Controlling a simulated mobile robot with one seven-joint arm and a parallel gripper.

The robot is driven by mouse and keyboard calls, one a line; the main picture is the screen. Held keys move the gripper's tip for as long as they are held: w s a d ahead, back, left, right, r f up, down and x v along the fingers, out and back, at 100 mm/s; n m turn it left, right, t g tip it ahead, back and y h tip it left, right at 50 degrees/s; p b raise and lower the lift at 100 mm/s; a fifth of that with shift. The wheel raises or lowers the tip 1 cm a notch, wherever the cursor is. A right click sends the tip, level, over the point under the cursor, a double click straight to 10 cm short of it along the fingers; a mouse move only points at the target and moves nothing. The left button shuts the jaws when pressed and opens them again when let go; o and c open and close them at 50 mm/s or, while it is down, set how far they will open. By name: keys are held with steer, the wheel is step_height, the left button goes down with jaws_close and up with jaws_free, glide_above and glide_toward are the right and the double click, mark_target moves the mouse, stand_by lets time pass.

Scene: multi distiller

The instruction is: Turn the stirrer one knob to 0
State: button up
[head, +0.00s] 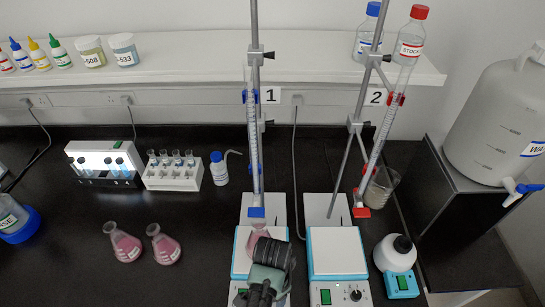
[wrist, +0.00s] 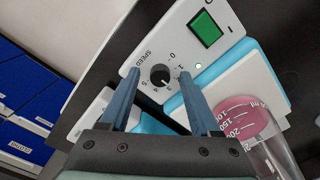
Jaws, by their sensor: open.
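Stirrer one (head: 243,262) is the white and blue plate under the label 1, with a flask of pink liquid (head: 256,236) on it. My gripper (head: 262,292) is over its front panel and hides the knob in the head view. In the wrist view the black round knob (wrist: 160,75) shows on the white panel (wrist: 178,47), with SPEED and numbers around it. The knob's pointer is too small to read surely. My gripper (wrist: 159,73) is open, its two blue fingers appearing on either side of the knob. Contact with it cannot be told.
A green switch (wrist: 205,28) and a small lit green lamp (wrist: 197,66) are beside the knob. A burette (head: 254,140) stands above stirrer one. Stirrer two (head: 337,255) is close at right. Two pink flasks (head: 124,243) stand at left on open bench.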

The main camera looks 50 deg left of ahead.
steer(key=shift+f, duration=0.1)
jaws_close()
stand_by(0.3)
steer(key=shift+n, duration=0.3)
steer(key=n+p, duration=0.2)
steer(key=n, duration=0.1)
steer(key=n+p, duration=0.1)
steer(key=n, duration=0.4)
steer(key=shift+w+n+p, duration=0.1)
steer(key=shift+n+p, duration=0.3)
steer(key=n+p, duration=0.1)
steer(key=n, duration=0.3)
steer(key=shift+n, duration=0.3)
steer(key=n+p, duration=0.1)
steer(key=n, duration=0.4)
steer(key=shift+n, duration=0.4)
